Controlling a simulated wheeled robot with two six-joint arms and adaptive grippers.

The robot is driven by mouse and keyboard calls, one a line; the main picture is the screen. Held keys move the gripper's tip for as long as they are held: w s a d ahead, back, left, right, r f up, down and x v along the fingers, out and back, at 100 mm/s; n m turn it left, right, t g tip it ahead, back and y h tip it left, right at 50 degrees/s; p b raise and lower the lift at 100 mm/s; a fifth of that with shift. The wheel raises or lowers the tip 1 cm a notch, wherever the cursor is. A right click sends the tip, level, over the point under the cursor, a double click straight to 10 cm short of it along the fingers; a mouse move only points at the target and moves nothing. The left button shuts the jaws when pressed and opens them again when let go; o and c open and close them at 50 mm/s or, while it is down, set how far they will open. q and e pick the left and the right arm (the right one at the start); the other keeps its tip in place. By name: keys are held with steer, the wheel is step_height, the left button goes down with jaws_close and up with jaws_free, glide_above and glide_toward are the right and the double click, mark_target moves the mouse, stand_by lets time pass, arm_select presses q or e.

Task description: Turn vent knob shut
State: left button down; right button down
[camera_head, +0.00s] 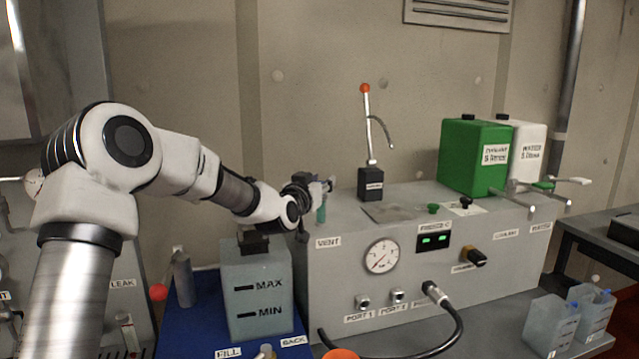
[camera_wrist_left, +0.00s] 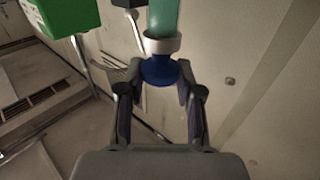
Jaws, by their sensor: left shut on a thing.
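The vent fitting is a teal-green upright post (camera_head: 321,213) on the top left corner of the grey console, above the VENT label (camera_head: 328,242). In the left wrist view the green post (camera_wrist_left: 163,17) shows with a white collar (camera_wrist_left: 162,43) and a blue knob (camera_wrist_left: 160,70) at its end. My left gripper (camera_head: 318,188) is at the top of the post, and in the wrist view its fingers (camera_wrist_left: 160,88) are on both sides of the blue knob, shut on it. The knob is hidden by the gripper in the head view. My right gripper is not in view.
The grey console (camera_head: 420,262) carries a gauge (camera_head: 381,256), a black-based lever with an orange tip (camera_head: 371,183), and green (camera_head: 474,157) and white (camera_head: 527,152) containers. A MAX/MIN tank (camera_head: 257,290) stands on a blue tray just below my left forearm. Jugs (camera_head: 551,325) stand at right.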

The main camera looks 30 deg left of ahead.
arm_select(q)
steer(key=c, duration=1.9)
jaws_free()
steer(key=shift+d+f+n+y, duration=0.1)
steer(key=shift+n+y, duration=0.5)
steer(key=shift+y, duration=0.5)
steer(key=shift+n+g+y+p, duration=0.7)
steer(key=shift+n+y+p, duration=0.2)
steer(key=shift+y, duration=0.2)
steer(key=n+g+y+p, duration=0.6)
steer(key=y+p, duration=0.1)
steer(key=shift+w+d+g, duration=0.1)
steer(key=shift+w+g, duration=0.05)
steer(key=shift+g, duration=0.15)
steer(key=n+g+y+p, duration=0.1)
steer(key=n+g, duration=0.1)
steer(key=shift+g+y, duration=0.3)
steer(key=shift+y, duration=0.1)
steer(key=shift+f+n+g+y+p, duration=0.1)
steer(key=shift+n+g+y+p, duration=0.35)
steer(key=shift+n+g, duration=0.6)
steer(key=shift+f+n+g+y, duration=0.15)
steer(key=shift+n+g, duration=0.35)
steer(key=shift+g, duration=0.5)
steer(key=shift+r+n+g+y, duration=0.1)
steer(key=shift+n+g, duration=0.35)
steer(key=shift+g, duration=0.5)
steer(key=shift+f, duration=0.15)
